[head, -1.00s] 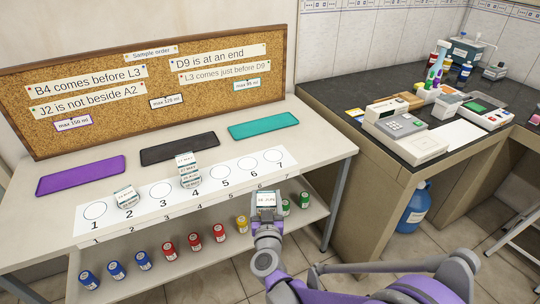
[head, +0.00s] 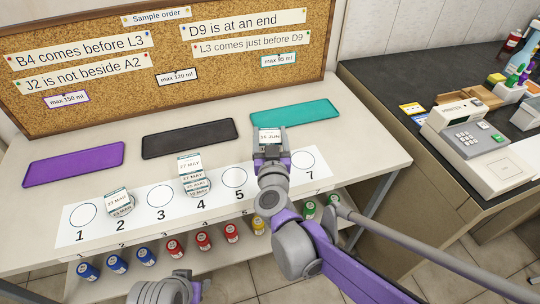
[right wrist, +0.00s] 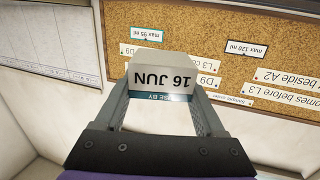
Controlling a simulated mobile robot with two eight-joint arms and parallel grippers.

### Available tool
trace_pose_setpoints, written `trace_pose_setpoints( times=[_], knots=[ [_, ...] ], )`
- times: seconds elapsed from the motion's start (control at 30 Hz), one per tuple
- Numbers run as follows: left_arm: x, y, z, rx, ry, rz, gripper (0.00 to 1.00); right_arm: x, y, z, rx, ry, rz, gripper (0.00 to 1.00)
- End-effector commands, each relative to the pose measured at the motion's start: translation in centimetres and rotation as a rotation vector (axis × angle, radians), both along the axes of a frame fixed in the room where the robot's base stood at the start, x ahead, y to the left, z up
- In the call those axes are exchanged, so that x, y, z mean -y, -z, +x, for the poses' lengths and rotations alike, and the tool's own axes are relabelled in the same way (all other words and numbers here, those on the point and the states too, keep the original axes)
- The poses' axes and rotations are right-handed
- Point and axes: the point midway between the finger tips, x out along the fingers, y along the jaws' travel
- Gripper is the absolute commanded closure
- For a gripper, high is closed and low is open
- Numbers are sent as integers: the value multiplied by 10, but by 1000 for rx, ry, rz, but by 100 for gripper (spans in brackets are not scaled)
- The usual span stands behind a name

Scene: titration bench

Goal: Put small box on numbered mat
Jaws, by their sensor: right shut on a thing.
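A small white box (head: 270,136) with a "16 JUN" label is held in my right gripper (head: 270,152). The box also shows in the right wrist view (right wrist: 161,76), between the two fingers (right wrist: 160,100). In the head view it is above the far side of the numbered mat (head: 70,240), near circle 6, which my gripper and wrist hide. Circles 1, 3, 5 and 7 look empty. A box marked "23 MAY" (head: 119,198) stands on circle 2. Several stacked boxes (head: 190,165), the top one marked "27 MAY", stand on circle 4. My left gripper's fingers are not visible.
Purple (head: 75,163), black (head: 188,139) and teal (head: 294,112) pads lie behind the mat. A corkboard (head: 120,80) with notes stands behind them. Coloured jars (head: 174,247) stand on the lower shelf. A dark counter with a printer (head: 466,130) is at right.

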Motion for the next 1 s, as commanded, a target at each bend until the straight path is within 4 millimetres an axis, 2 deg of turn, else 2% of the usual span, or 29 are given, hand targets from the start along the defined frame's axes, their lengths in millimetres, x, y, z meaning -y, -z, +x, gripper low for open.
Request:
trace_pose_setpoints(
  times=[0.3, 0.53, 0.7, 1.0],
  knots=[
    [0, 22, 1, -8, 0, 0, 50, -1, 54, 0, -1, -2, -2, 93],
    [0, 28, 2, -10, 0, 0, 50, -1, 72, 0, 0, -2, -1, 93],
    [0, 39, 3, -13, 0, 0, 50, -1, 97, 0, -1, -2, 0, 93],
    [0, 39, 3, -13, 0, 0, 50, -1, 99, 0, 0, -2, 0, 93]
  ],
)
